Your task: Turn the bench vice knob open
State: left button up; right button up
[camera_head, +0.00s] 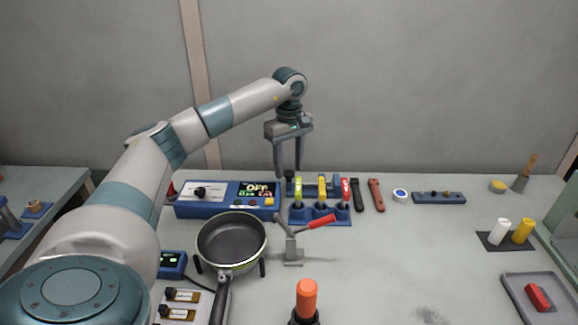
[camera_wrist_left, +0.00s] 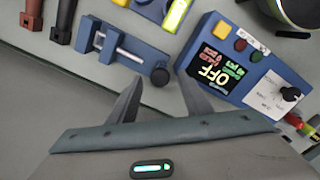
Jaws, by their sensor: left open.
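In the head view the black knob (camera_head: 289,176) shows between my fingers, behind the coloured tool rack. My left gripper (camera_head: 289,171) is open, pointing down over the back of the bench. In the left wrist view the fingertips of my left gripper (camera_wrist_left: 160,82) lie on either side of the knob, apart from each other. Whether a finger touches the knob cannot be told. My right gripper is not in view.
A blue control panel (camera_head: 220,207) reading OFF stands left of the vice. A rack (camera_head: 319,219) with several coloured handles stands in front. A pan (camera_head: 232,240) and a red-handled clamp (camera_head: 291,249) are nearer. The bench's right middle is mostly clear.

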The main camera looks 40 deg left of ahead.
pick_arm(q)
jog(key=shift+f, duration=0.5)
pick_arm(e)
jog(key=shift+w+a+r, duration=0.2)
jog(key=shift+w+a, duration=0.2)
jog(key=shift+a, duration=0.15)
pick_arm(q)
jog(key=c, duration=1.1)
jog(key=shift+o, duration=0.2)
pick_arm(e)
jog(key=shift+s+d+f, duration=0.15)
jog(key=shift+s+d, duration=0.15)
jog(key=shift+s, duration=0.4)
pick_arm(q)
jog(key=shift+n, duration=0.3)
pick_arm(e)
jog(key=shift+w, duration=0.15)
